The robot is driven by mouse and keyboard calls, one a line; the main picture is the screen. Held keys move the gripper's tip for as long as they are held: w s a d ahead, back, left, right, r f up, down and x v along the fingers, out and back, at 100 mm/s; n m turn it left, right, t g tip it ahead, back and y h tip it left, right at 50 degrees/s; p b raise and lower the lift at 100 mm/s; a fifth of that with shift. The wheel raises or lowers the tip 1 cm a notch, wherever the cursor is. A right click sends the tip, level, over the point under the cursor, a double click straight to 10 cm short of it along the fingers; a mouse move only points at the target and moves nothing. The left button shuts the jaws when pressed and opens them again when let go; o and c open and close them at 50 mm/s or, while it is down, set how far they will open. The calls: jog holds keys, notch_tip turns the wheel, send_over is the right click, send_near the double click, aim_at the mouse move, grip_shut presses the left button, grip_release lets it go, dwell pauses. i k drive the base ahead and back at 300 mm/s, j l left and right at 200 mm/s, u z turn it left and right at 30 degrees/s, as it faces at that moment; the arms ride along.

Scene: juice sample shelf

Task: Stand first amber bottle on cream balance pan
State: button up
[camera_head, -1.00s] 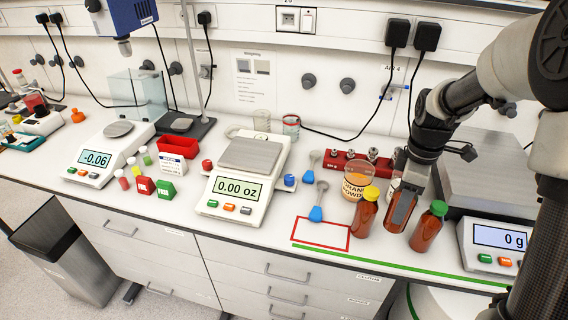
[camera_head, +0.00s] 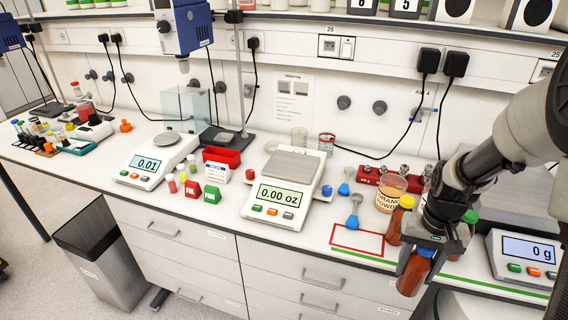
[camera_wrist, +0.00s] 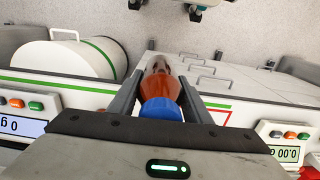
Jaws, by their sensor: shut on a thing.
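My gripper (camera_head: 416,262) is shut on an amber bottle (camera_head: 413,275), held in front of the counter's edge. In the wrist view the bottle (camera_wrist: 160,82) lies between the two fingers, with its blue cap (camera_wrist: 161,108) nearest the camera. In the head view the gripper hides its cap. The middle balance (camera_head: 275,208) is cream-white, reads 0.00 oz and has an empty square grey pan (camera_head: 292,164), left of my gripper. An amber bottle with a yellow cap (camera_head: 396,222) stands behind my gripper. A green-capped bottle (camera_head: 469,217) is mostly hidden by my arm.
A red-outlined rectangle (camera_head: 357,241) lies empty on the counter between balance and bottles. A second balance (camera_head: 152,165) is at left, another (camera_head: 524,252) at right. A red weight block (camera_head: 385,178) is at the back.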

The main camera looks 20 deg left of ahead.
aim_at(292, 163)
jog(key=j, duration=1.9)
